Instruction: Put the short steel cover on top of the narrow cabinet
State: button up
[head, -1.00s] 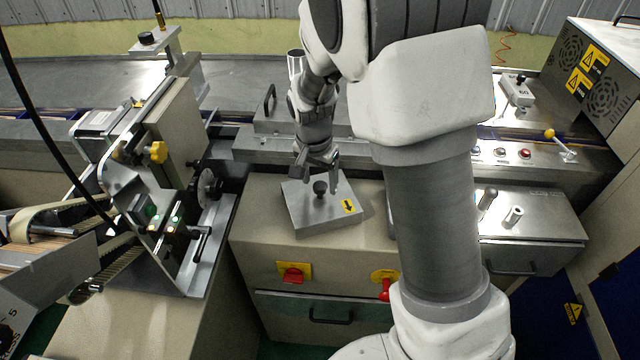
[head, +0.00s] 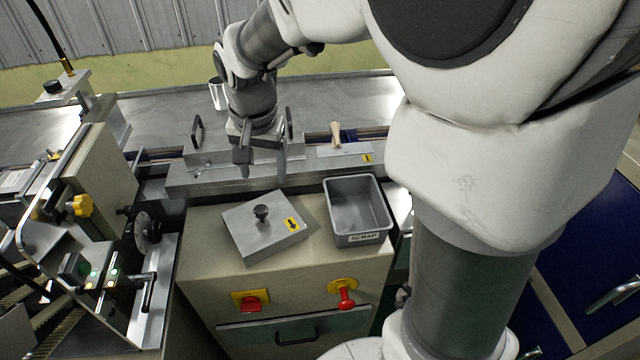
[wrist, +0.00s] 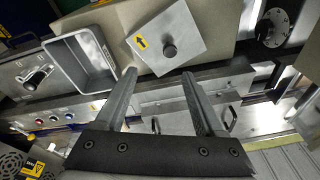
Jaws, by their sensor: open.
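The steel cover (head: 280,232), a flat square plate with a black knob and a yellow arrow label, lies on top of the beige narrow cabinet (head: 205,245). It sits slightly turned against the cabinet's edges. It also shows in the wrist view (wrist: 190,37), beyond my fingertips. My gripper (head: 243,154) is open and empty. It is above the steel machine bed behind the cabinet, apart from the cover. In the wrist view my gripper's two fingers (wrist: 160,78) are spread with nothing between them.
A grey bin labelled SCRAP (head: 357,210) stands right of the cover on the cabinet. A long steel piece with black handles (head: 197,132) lies on the machine behind. A machine with a yellow knob (head: 80,206) stands at the left. My arm hides much of the right.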

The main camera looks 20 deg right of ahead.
jog(key=s+d+r+n+t, duration=0.1)
jog(key=s+d+r+n, duration=0.1)
jog(key=s, duration=0.7)
jog(key=s+d+r+n+t, duration=0.2)
jog(key=s+d+r+n, duration=0.1)
jog(key=s, duration=0.6)
notch_tip(320, 180, up, 2)
jog(key=shift+d+r+n, duration=0.15)
jog(key=shift+d+n, duration=0.15)
jog(key=shift+d, duration=0.5)
